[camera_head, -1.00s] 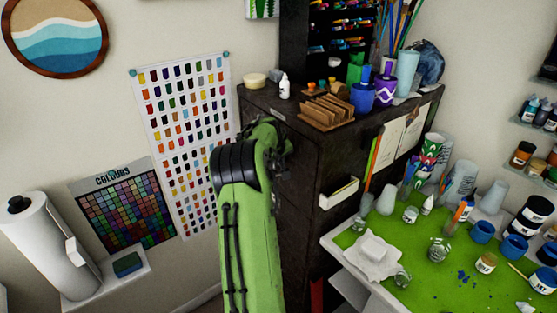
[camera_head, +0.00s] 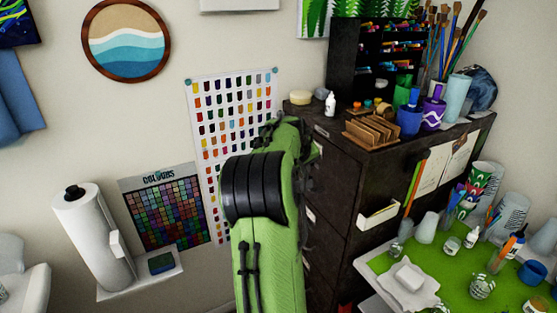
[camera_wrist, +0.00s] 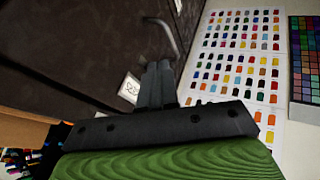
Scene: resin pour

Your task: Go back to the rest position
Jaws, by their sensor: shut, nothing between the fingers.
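My gripper (camera_wrist: 156,84) shows in the wrist view, its two dark fingers together with nothing between them. The fingers point toward the dark cabinet (camera_wrist: 75,45), beside a curved handle and a small white label. I cannot tell whether they touch it. In the head view my green arm rises in front of the cabinet (camera_head: 345,195) and the colour swatch poster (camera_head: 235,100). The gripper itself is mostly hidden there behind the arm.
A green-topped table (camera_head: 455,290) with cups and jars stands at the lower right. Pots and a wooden rack (camera_head: 372,131) sit on the cabinet top. A paper roll (camera_head: 92,235) stands at the left on a small shelf.

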